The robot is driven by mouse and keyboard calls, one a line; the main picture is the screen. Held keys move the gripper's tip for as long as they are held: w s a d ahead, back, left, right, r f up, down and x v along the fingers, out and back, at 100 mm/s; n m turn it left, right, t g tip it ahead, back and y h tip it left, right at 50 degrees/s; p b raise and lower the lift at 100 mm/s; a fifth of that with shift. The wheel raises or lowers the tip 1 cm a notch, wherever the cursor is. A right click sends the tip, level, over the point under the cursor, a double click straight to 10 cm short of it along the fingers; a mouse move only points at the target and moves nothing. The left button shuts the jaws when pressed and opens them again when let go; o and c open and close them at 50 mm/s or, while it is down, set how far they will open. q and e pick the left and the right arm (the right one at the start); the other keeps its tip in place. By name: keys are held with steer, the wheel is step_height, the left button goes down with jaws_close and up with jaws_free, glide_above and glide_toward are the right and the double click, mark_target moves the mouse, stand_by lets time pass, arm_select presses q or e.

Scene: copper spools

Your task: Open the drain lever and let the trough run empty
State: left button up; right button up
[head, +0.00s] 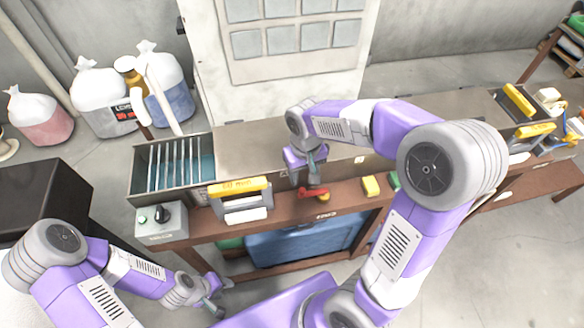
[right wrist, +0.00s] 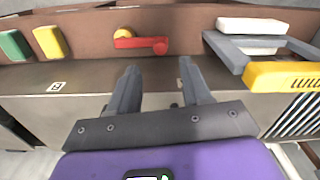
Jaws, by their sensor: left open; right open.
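The red drain lever (head: 313,192) is on the front of the brown bench below the long metal trough (head: 345,165). It lies crosswise beside a yellow round part, and it also shows in the right wrist view (right wrist: 140,42). My left gripper (head: 217,297) is low at the left, apart from the bench, open and empty.
A yellow-handled grey holder (head: 240,188) sits left of the lever. A yellow block (head: 370,186) and a green block are at its right. A control box (head: 160,220) stands at the bench's left end. A blue bin (head: 300,243) is underneath.

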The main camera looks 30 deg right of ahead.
mark_target(302, 190)
step_height(302, 190, down, 8)
steer(key=shift+r+b, duration=0.25)
steer(key=shift+b, duration=0.55)
jaws_close()
